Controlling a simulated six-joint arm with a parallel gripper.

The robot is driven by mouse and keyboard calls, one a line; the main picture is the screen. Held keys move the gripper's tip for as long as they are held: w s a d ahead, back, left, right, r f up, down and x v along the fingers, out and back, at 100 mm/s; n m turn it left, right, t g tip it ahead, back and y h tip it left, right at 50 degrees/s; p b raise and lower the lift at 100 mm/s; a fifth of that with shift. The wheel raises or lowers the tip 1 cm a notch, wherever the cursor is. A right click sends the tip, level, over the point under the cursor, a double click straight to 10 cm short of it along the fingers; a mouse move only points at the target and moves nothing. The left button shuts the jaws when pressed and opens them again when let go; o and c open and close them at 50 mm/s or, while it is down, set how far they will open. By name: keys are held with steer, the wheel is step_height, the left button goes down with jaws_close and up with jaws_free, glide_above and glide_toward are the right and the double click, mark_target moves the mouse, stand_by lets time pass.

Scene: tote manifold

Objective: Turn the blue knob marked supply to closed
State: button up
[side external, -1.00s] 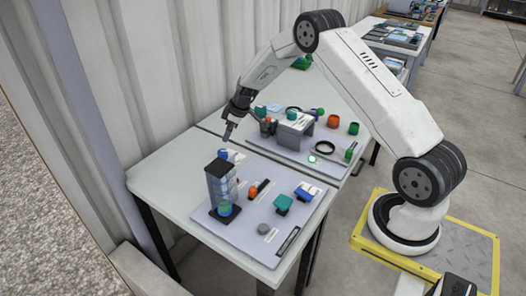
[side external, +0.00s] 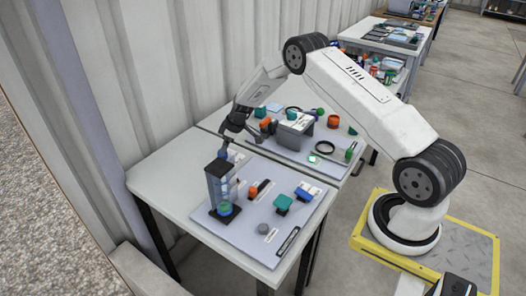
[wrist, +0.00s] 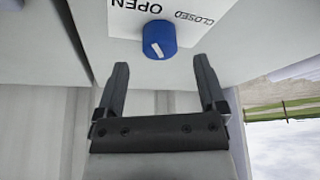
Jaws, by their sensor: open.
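The blue knob (wrist: 159,40) shows in the wrist view, with a white pointer line on its face. It sits on a white label (wrist: 120,22) printed OPEN and CLOSED, upside down in this view. I cannot tell which word the pointer marks. The word supply is not readable. My gripper (wrist: 161,68) is open and empty, its two fingers apart on either side of the knob's line and short of it. In the side view my gripper (side external: 227,147) points down at the far left of the near panel, and the knob there is mostly hidden behind it.
A dark-framed clear column (side external: 220,185) stands on the near panel close to my gripper. An orange knob (side external: 253,192), a green part (side external: 283,203) and a blue part (side external: 304,192) are on the same panel. A grey block (side external: 295,122) stands on the panel behind.

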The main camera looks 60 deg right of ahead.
steer(key=shift+x, duration=1.85)
jaws_close()
